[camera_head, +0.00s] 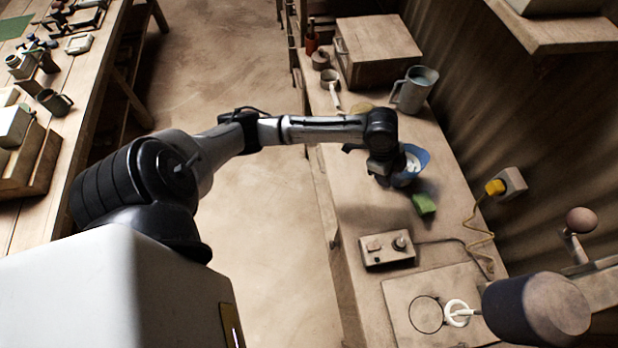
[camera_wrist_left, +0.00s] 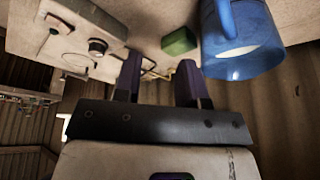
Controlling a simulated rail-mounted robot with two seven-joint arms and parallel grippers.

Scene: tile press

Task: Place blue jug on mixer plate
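The blue jug (camera_head: 411,170) stands on the right-hand bench with pale contents inside; my left arm partly hides it. In the left wrist view the jug (camera_wrist_left: 250,38) is at the upper right, beside the right-hand finger and not between the fingers. My left gripper (camera_head: 382,178) is at the jug's left side. Its two dark fingers (camera_wrist_left: 160,82) are apart with nothing between them; whether one touches the jug I cannot tell. The mixer plate (camera_head: 399,300), a flat panel with a ring outline, lies at the bench's near end, by the dark mixer head (camera_head: 530,308). My right gripper is not in view.
A green sponge (camera_head: 424,203) lies just nearer than the jug. A control box with knobs (camera_head: 388,250) stands between jug and plate, its cable running to a wall socket. A grey jug (camera_head: 414,89) and a wooden box (camera_head: 375,50) stand farther back.

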